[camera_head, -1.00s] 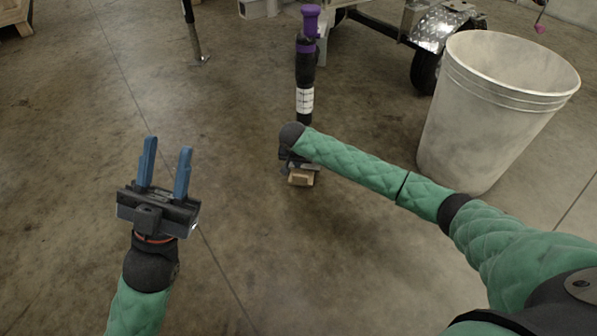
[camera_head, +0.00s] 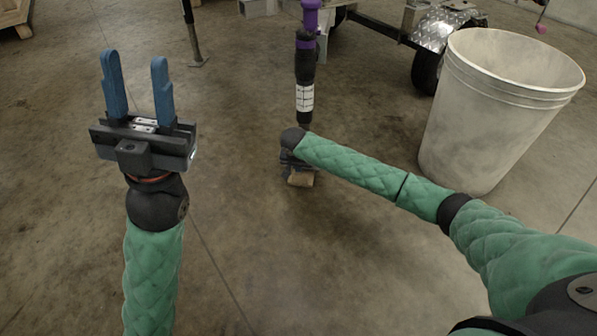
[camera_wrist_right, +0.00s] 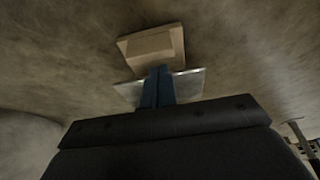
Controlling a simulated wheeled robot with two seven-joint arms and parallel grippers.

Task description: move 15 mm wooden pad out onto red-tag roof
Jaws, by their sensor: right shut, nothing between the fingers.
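A tan wooden block (camera_head: 301,180), likely the pad, shows low in the middle of the head view, just below the end of my right arm. In the right wrist view a stepped tan block (camera_wrist_right: 152,47) lies just beyond the fingertips, with a grey metal plate (camera_wrist_right: 188,83) beside it. My right gripper (camera_wrist_right: 158,70) has its blue fingers together and empty; I cannot tell whether the tips touch the block. In the head view it is mostly hidden by its wrist. My left gripper (camera_head: 137,75) is open and empty, fingers pointing up the picture. I see no red tag.
A large pale bucket (camera_head: 490,115) stands on the right. A dark post with a purple top (camera_head: 305,65) stands behind my right wrist. A trailer wheel (camera_head: 428,70) and shiny fender (camera_head: 440,30) are at the back. The concrete floor between my arms is clear.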

